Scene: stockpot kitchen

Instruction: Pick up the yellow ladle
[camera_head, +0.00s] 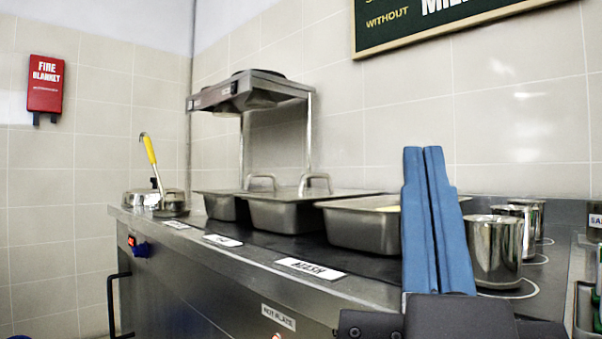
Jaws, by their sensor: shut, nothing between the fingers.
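The yellow ladle (150,150) stands at the far left end of the steel counter, its yellow handle leaning up to the left with a small hook at the top. Its lower end goes down into or behind a round steel pot (172,204); its bowl is hidden. My gripper (424,152) is at the right front, its two blue fingers pointing up and pressed together, with nothing between them. It is far from the ladle, nearer to the camera and to the right.
Steel pans (365,228) line the counter (250,262) under a heat-lamp stand (250,92). Shiny steel cups (494,250) stand behind my gripper at right. A black handle (112,305) juts from the counter's left end. The space above the counter's front edge is clear.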

